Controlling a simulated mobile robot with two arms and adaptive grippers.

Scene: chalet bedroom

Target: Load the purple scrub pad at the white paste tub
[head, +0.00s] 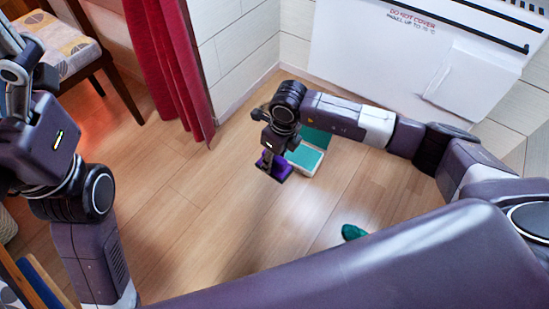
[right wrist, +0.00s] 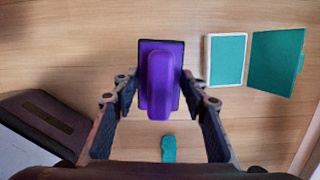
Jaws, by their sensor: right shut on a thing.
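My right gripper (head: 269,152) is shut on the purple scrub pad (right wrist: 160,85), gripping its raised purple handle between both fingers. In the head view the pad (head: 274,168) hangs below the gripper, just left of the white paste tub (head: 302,171). The tub is a low white box with a flat teal surface inside its rim. In the right wrist view the tub (right wrist: 208,60) is right of the pad, with a gap of bare floor between them. My left gripper (head: 18,75) is at the left edge of the head view, partly cut off, and its opening is unclear.
A flat teal panel (right wrist: 277,60) lies beside the tub. A small teal object (head: 352,232) lies on the wood floor (head: 215,215). A white heater panel (head: 400,50) is on the wall behind. A red curtain (head: 170,60) and a chair (head: 70,50) stand at left.

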